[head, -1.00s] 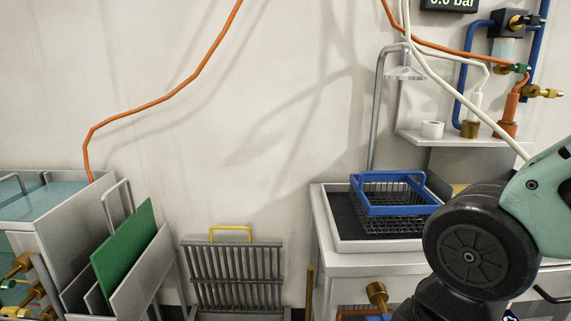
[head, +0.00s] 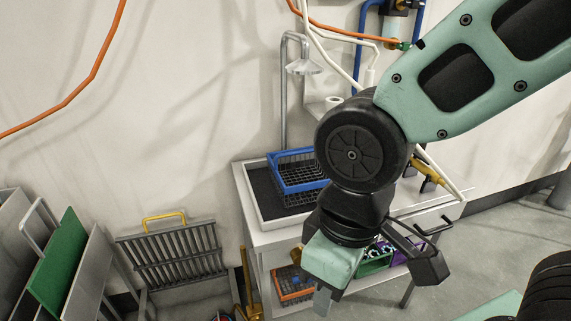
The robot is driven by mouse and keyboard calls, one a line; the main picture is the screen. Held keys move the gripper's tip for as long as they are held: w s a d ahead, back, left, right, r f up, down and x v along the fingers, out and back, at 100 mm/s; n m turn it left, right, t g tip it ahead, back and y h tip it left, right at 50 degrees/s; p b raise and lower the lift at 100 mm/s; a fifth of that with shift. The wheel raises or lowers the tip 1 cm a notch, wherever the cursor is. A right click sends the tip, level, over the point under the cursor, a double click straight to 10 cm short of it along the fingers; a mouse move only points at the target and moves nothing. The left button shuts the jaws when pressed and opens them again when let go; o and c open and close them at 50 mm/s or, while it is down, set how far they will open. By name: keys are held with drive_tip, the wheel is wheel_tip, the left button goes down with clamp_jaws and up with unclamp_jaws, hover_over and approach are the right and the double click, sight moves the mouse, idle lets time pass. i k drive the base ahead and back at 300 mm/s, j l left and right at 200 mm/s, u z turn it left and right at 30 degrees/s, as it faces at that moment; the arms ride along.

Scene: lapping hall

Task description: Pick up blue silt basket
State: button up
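The blue silt basket (head: 288,188) has a blue rim and handle and dark wire mesh. It sits upright in a white tray (head: 253,213) with a dark floor, on a white bench. My wrist hides part of its right side. My gripper (head: 323,300) hangs in front of the bench, lower in the picture than the basket and to its right, apart from it. Its fingers point down. Only one grey fingertip shows clearly, so its opening cannot be told, and nothing is seen held.
A shower head (head: 303,67) on a bent pipe hangs over the tray's back. An orange-rimmed basket (head: 293,294) and a green container (head: 374,266) are on the shelf below. A grey rack (head: 175,255) and a green plate (head: 57,265) stand left. Open floor lies right.

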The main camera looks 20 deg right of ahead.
sight(299, 188)
drive_tip(key=i+l+z, duration=0.1)
drive_tip(key=i+z, duration=0.6)
drive_tip(key=z, duration=0.2)
drive_tip(key=i+j+z, duration=0.15)
drive_tip(key=i+z, duration=0.3)
drive_tip(key=k, duration=0.1)
